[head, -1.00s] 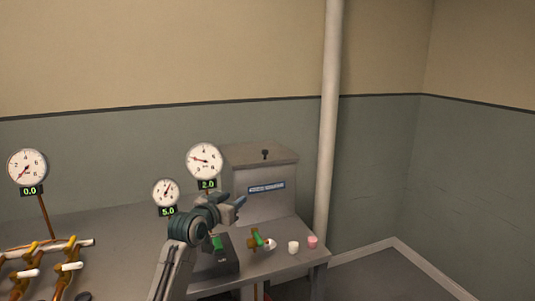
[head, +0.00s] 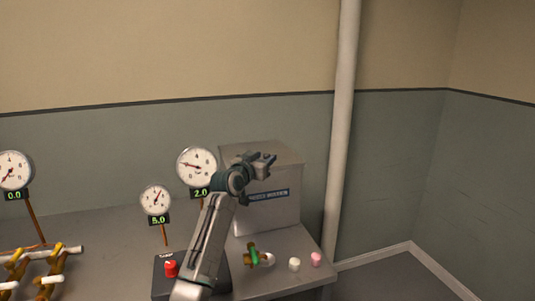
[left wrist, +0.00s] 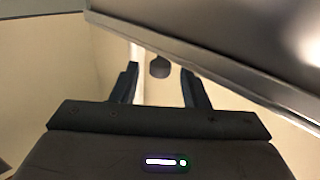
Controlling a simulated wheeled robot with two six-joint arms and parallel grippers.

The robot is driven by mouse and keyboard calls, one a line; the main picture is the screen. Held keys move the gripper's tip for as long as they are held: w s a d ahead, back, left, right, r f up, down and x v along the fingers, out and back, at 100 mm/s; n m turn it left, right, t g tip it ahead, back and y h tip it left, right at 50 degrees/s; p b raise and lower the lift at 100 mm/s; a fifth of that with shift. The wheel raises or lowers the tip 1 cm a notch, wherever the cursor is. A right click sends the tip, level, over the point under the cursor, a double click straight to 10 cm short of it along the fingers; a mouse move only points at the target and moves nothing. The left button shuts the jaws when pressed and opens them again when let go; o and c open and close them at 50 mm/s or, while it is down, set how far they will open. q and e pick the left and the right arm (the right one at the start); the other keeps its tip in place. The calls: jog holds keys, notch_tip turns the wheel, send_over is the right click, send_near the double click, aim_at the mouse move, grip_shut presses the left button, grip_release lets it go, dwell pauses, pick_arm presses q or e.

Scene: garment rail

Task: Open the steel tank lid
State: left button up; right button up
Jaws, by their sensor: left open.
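The steel tank (head: 268,212) is a grey box at the back right of the bench, with a blue label on its front. Its lid (head: 288,155) lies flat on top and looks closed. My left gripper (head: 264,159) is over the lid and hides its dark knob in the head view. In the left wrist view my left gripper (left wrist: 160,74) is open, and a dark round knob (left wrist: 159,67) shows between its fingertips. I cannot tell whether the fingers touch it. My right gripper is not in view.
A black box with a red knob (head: 171,269) stands beside my left arm. A green-handled valve (head: 254,256), a white cap (head: 294,264) and a pink cap (head: 316,259) are in front of the tank. A pale pipe (head: 342,130) rises right of it. Gauges (head: 197,166) stand at left.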

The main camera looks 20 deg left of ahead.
pick_arm(q)
jog(key=shift+w+d+r, duration=0.1)
jog(key=shift+w+r, duration=0.05)
jog(key=shift+w, duration=0.4)
jog(key=shift+w+d+r, duration=0.1)
jog(key=shift+w, duration=0.4)
jog(key=shift+w+f, duration=0.15)
jog(key=shift+w, duration=0.1)
grip_shut()
